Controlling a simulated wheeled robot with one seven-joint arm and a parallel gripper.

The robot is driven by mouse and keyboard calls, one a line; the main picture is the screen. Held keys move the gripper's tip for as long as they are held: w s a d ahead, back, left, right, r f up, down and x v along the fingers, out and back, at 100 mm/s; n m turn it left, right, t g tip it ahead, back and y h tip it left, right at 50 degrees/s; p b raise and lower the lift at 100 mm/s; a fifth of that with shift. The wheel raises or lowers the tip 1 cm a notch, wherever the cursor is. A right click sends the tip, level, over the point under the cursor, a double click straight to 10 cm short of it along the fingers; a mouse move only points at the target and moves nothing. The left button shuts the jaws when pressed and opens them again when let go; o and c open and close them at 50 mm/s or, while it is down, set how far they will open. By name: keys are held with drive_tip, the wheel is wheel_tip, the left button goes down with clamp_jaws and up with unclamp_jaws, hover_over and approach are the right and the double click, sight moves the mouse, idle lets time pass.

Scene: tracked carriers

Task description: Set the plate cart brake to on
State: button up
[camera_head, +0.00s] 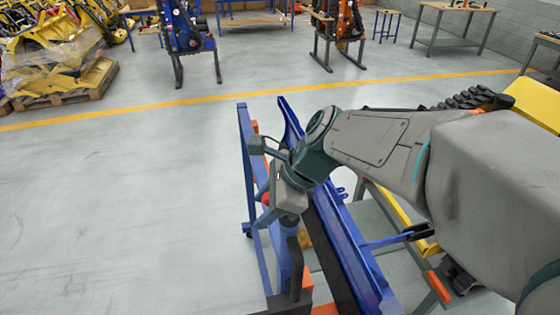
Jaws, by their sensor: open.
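The blue-framed cart (342,245), which I take to be the plate cart, stands on the floor at the lower middle, with a dark strip along its inner side. My gripper (257,182) is over the cart's left side, near the blue left rail (245,150). Its fingers are apart and point left, with nothing seen between them. A small red part (265,198) shows beside the lower finger, partly hidden by it. A black upright bar (295,268) stands below my gripper. I cannot tell which part is the brake or how it is set.
A yellow-sided frame (395,205) stands right of the cart, partly behind my arm. Grey floor (110,210) is open to the left. A yellow line (215,97) crosses the floor.

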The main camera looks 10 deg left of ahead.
drive_tip(key=b+v, duration=0.1)
drive_tip(key=v, duration=1.2)
drive_tip(key=shift+d+r, duration=0.2)
drive_tip(key=shift+r, duration=0.1)
drive_tip(key=shift+s, duration=0.1)
drive_tip(key=s+d+f+n+t+h+b, duration=0.1)
drive_tip(key=s+d+f+n+h, duration=0.1)
drive_tip(key=d+f+n, duration=0.5)
drive_tip(key=s+d+f+n+t+h+b, duration=0.2)
drive_tip(key=s+d+f+n+h, duration=0.1)
drive_tip(key=d+f+n, duration=0.5)
drive_tip(key=shift+s+d+f+n+h, duration=0.2)
drive_tip(key=shift+f+n+h, duration=0.4)
drive_tip(key=shift+f, duration=0.45)
